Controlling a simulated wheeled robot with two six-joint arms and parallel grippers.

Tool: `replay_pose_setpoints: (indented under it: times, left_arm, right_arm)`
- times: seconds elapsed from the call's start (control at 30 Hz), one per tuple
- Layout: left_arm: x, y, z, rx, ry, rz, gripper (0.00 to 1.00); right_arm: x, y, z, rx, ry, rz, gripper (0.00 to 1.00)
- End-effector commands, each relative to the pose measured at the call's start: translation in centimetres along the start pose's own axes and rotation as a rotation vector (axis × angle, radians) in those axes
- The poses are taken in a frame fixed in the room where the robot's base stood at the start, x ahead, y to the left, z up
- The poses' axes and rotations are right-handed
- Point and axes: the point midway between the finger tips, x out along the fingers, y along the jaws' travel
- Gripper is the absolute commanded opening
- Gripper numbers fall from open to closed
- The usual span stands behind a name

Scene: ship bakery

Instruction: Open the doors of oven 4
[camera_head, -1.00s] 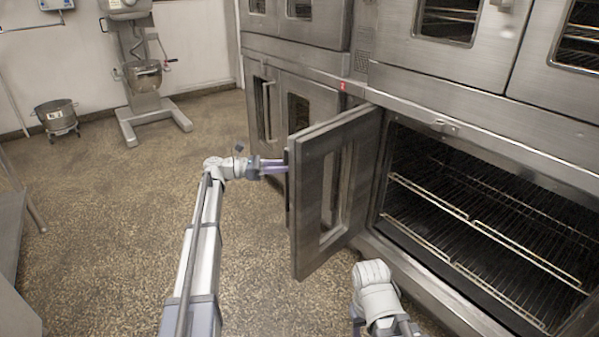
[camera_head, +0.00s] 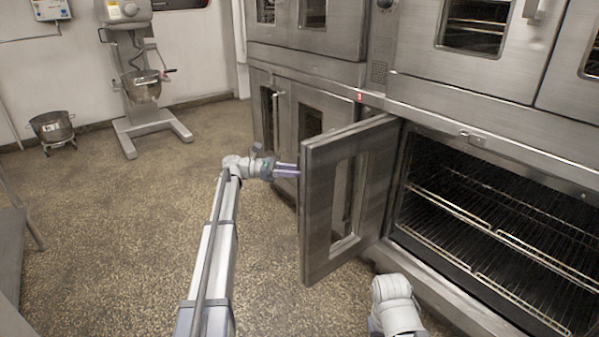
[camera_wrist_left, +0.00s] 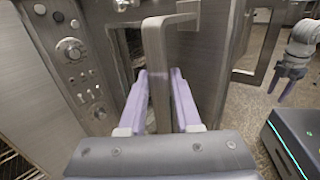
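An oven door (camera_head: 318,210) on the lower right oven stands swung out. It has a window and hides its handle in the head view. In the left wrist view the handle (camera_wrist_left: 158,60) is a flat metal bar running between the two purple fingers of my left gripper (camera_wrist_left: 160,98). The fingers look closed against both sides of it. In the head view that gripper (camera_head: 286,171) is at the door's outer face. My right gripper (camera_wrist_left: 281,84) is empty, small and blurred in the left wrist view. The oven chamber (camera_head: 490,215) is uncovered, showing wire racks.
Another oven with closed doors (camera_head: 311,118) stands left of the open door. Upper oven doors (camera_head: 480,60) are closed. A mixer (camera_head: 140,85) and a pot (camera_head: 52,126) stand at the back left. The floor (camera_head: 130,230) left of my arm is clear.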

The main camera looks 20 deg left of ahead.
Motion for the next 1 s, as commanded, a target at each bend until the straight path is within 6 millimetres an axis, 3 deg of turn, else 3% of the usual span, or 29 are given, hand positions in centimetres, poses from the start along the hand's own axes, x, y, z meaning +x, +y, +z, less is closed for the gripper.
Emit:
replay_pose_setpoints:
  times: [0.03, 0.27, 0.67, 1.0]
  left_arm:
    - [0.4, 0.1, -0.1, 0.001, 0.002, -0.003, 0.37]
    - [0.2, 0.1, 0.0, 0.0, 0.001, -0.002, 0.61]
    - [-0.7, 0.1, 0.0, 0.0, 0.0, 0.001, 0.61]
    - [-5.5, 0.2, 0.0, 0.0, 0.0, 0.001, 0.61]
  right_arm:
    - [0.0, 0.0, 0.0, 0.0, 0.0, 0.0, 0.5]
    - [0.0, 0.0, 0.0, 0.0, 0.0, 0.0, 0.5]
    - [0.0, 0.0, 0.0, 0.0, 0.0, 0.0, 0.5]
    - [0.0, 0.0, 0.0, 0.0, 0.0, 0.0, 0.5]
